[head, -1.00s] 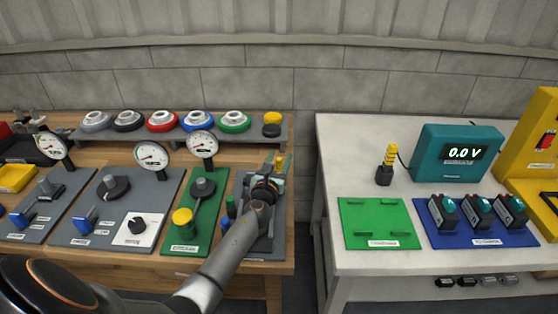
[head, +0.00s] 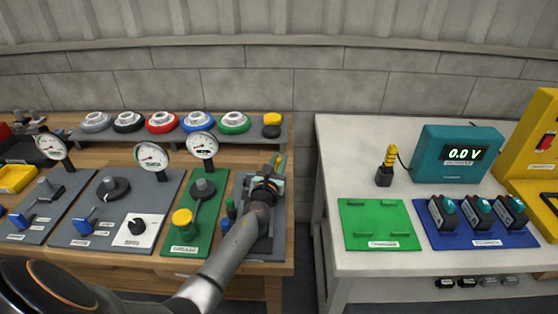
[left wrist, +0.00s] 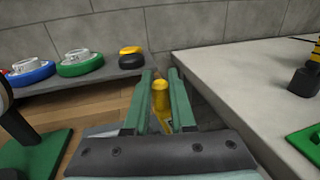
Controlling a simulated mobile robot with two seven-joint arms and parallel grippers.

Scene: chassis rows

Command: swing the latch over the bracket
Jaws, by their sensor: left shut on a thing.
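My left gripper (head: 279,162) reaches over the dark grey panel (head: 264,248) at the right end of the wooden bench. In the left wrist view its two green fingers (left wrist: 162,90) stand on either side of an upright yellow cylindrical handle (left wrist: 160,96), which appears to be the latch's. The gripper is shut on this handle. A small yellow part (left wrist: 169,122) shows below it, between the fingers. The bracket cannot be made out; my gripper and forearm cover much of the panel. My right gripper is not in view.
Left of the panel is a green board (head: 180,249) with a yellow knob (head: 183,217) and gauge (head: 202,144). Behind is a shelf with several round knobs and a yellow-black one (head: 271,124). A gap separates the bench from the white table (head: 355,285).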

